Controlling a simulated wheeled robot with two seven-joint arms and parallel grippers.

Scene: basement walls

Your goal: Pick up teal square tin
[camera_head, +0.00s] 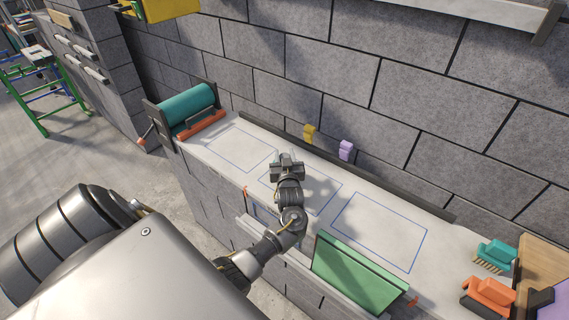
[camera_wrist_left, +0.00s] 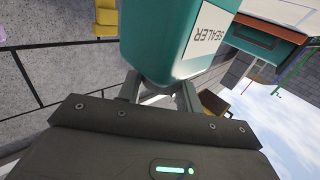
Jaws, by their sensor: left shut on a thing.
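The teal square tin (camera_wrist_left: 175,40) fills the upper middle of the left wrist view. It has a white label reading SEALER, seen upside down. My left gripper (camera_wrist_left: 160,95) is shut on the tin, with a finger on each side of its near end. In the head view my left gripper (camera_head: 287,160) is over the middle of the pale ledge. I cannot make out the tin in the head view. My right gripper is not in view.
On the pale ledge (camera_head: 385,205) are blue outlined rectangles. A teal roller (camera_head: 187,108) stands at its left end. A yellow piece (camera_head: 309,133) and a purple piece (camera_head: 346,149) sit by the wall. A green panel (camera_head: 358,274) and brushes (camera_head: 494,256) are at right.

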